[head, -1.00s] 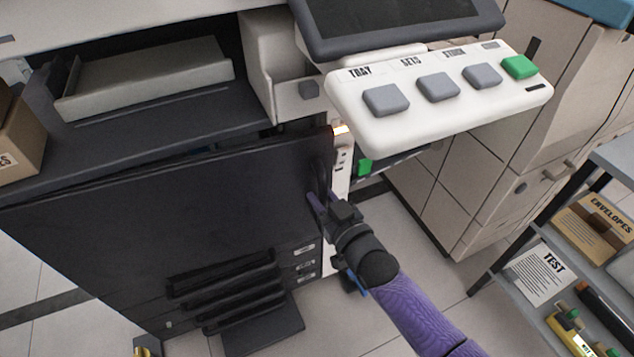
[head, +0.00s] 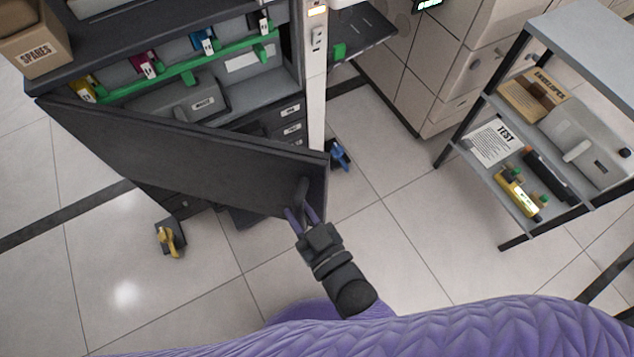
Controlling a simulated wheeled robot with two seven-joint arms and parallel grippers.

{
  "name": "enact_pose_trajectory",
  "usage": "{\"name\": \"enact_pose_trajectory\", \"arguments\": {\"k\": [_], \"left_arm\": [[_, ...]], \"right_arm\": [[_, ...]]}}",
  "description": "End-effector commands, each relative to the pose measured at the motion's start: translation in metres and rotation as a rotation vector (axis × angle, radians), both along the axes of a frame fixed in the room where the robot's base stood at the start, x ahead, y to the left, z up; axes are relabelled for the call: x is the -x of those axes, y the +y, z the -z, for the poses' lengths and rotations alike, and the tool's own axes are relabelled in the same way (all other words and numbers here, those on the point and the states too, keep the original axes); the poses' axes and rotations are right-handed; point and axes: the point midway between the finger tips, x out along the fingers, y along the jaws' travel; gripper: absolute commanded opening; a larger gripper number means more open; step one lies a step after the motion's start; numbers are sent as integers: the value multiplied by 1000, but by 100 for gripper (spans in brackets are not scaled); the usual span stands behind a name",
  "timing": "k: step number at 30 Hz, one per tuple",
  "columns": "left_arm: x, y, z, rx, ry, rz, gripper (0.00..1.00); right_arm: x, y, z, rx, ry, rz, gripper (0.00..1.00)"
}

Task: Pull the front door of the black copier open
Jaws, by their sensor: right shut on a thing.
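The black copier's front door (head: 190,158) stands partly open, swung out from its left edge. Its free right edge is well away from the copier body. My right gripper (head: 302,214) is shut on the door's handle (head: 302,190) near that free edge. Behind the door the copier's inside shows, with a green rail (head: 190,72) and yellow, magenta, blue and black toner parts above a grey waste box (head: 200,104). The door hides the lower part of the inside. My left gripper is not in view.
A grey shelf cart (head: 590,35) with envelopes, a test sheet (head: 492,143) and bottles stands at the right. A yellow caster lock (head: 170,238) and a blue one (head: 339,154) are at floor level. A spares box (head: 36,42) sits on the copier. Floor in front is clear.

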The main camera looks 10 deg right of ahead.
Motion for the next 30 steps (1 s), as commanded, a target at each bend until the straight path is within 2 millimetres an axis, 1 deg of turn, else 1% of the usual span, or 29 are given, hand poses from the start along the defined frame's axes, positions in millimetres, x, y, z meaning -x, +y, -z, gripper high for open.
{"name": "enact_pose_trajectory", "arguments": {"k": [1, 6, 19, 20, 21, 23, 24, 25, 30], "left_arm": [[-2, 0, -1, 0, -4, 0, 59], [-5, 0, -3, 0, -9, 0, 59], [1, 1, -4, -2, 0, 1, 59], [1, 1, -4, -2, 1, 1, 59], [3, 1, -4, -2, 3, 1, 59], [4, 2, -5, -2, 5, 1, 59], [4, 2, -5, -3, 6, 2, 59], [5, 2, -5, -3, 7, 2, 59], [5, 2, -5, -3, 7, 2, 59]], "right_arm": [[5, 5, -1, 0, 1, -4, 0], [16, 12, -1, 0, -1, -8, 0], [19, 15, 0, 1, 0, -9, 0], [19, 15, 0, 1, 0, -9, 31], [19, 15, 0, 0, -1, -9, 40], [19, 15, 0, 0, -1, -8, 52], [19, 14, 0, 0, -1, -8, 61], [19, 14, 0, 0, -1, -8, 62], [19, 14, 0, 0, -1, -7, 62]]}}
